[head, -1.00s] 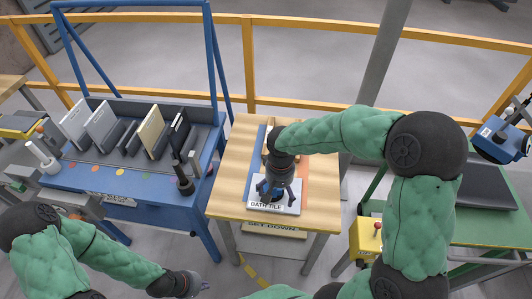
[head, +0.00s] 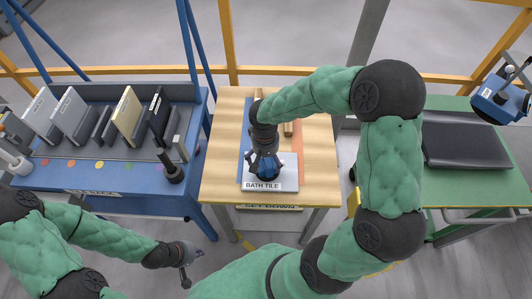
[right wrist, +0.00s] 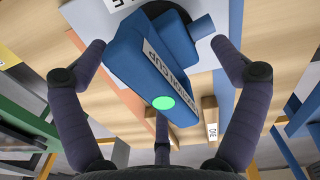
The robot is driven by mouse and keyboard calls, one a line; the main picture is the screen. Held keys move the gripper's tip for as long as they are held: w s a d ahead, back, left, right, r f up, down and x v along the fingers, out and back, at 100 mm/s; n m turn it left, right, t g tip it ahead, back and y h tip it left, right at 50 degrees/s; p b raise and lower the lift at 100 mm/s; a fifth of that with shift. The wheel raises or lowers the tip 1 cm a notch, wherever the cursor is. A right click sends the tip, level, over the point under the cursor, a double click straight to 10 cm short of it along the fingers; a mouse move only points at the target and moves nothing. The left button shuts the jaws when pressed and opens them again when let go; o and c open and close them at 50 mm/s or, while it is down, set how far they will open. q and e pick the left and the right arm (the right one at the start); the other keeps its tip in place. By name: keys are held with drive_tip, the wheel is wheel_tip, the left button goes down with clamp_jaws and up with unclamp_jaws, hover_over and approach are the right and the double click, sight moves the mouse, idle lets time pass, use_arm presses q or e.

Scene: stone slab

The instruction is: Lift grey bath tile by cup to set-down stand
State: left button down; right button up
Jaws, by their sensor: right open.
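The light grey bath tile (head: 288,174) lies on the wooden set-down stand (head: 222,180), its BATH TILE label facing me. The blue cup tool (right wrist: 150,65), with a lit green spot, stands over the tile, which also shows in the right wrist view (right wrist: 84,14). My right gripper (head: 265,168) is over the cup. In the right wrist view its fingers (right wrist: 158,50) are spread on both sides of the cup, with gaps. My left gripper (head: 192,254) hangs low, left of the stand and away from the tile; its fingers are too small to read.
A blue rack (head: 85,180) with several upright slabs stands left of the stand. A green table (head: 460,185) with a dark pad (head: 465,146) is on the right. Wooden strips (head: 288,129) lie behind the tile. A yellow rail (head: 450,79) runs behind.

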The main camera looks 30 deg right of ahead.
drive_tip(key=shift+f, duration=1.15)
drive_tip(key=shift+c, duration=0.3)
drive_tip(key=c, duration=1.5)
drive_tip(key=shift+o, duration=0.2)
drive_tip(key=shift+r, duration=0.15)
drive_tip(key=shift+w+r+p, duration=0.1)
drive_tip(key=shift+r+p, duration=5.05)
drive_tip(key=shift+r, duration=2.2)
drive_tip(key=shift+w+d, duration=0.1)
drive_tip(key=shift+w+d, duration=0.45)
drive_tip(key=shift+w, duration=0.25)
drive_tip(key=shift+w+d, duration=0.45)
drive_tip(key=shift+w, duration=0.3)
drive_tip(key=shift+w+d, duration=0.45)
drive_tip(key=shift+w, duration=0.25)
